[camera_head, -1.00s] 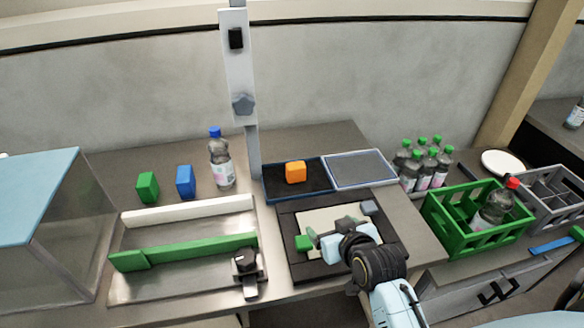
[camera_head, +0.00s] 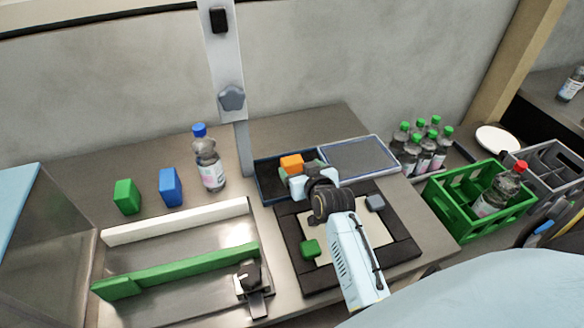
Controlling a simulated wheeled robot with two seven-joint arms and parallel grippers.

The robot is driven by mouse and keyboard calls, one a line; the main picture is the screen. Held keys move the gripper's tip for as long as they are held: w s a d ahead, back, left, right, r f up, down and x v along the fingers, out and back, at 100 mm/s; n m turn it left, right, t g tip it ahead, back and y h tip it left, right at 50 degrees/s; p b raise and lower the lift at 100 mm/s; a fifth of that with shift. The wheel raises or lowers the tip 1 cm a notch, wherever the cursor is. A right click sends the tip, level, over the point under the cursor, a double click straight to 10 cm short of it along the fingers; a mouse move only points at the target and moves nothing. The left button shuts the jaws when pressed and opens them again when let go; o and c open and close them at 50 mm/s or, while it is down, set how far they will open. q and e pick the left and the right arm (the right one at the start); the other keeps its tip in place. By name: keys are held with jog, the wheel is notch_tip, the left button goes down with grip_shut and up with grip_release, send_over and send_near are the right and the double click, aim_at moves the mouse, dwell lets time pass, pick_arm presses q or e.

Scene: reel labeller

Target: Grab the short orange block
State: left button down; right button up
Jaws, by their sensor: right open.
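The short orange block (camera_head: 291,163) sits in the dark, blue-rimmed left tray (camera_head: 266,184) at the back of the bench. Its lower part is partly hidden by my right gripper (camera_head: 297,176). My right gripper is open, right at the near side of the block, with its fingers over the tray. I cannot tell whether the fingers touch the block. My left gripper is not in view.
A grey tray (camera_head: 358,157) adjoins on the right. A small green block (camera_head: 310,248) and a grey-blue block (camera_head: 375,203) lie on the black-framed mat (camera_head: 405,250). A blue-capped bottle (camera_head: 208,160) and an upright post (camera_head: 230,100) stand left of the trays. A green crate (camera_head: 448,213) stands right.

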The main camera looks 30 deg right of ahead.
aim_at(292, 160)
jog(key=shift+x, duration=2.15)
jog(key=shift+w+f+b, duration=0.2)
jog(key=shift+w+b, duration=0.05)
jog(key=shift+b, duration=0.05)
jog(key=shift+w, duration=0.15)
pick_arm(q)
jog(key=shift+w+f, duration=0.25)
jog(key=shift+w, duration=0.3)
pick_arm(e)
jog(key=c, duration=1.1)
jog(key=shift+c, duration=0.2)
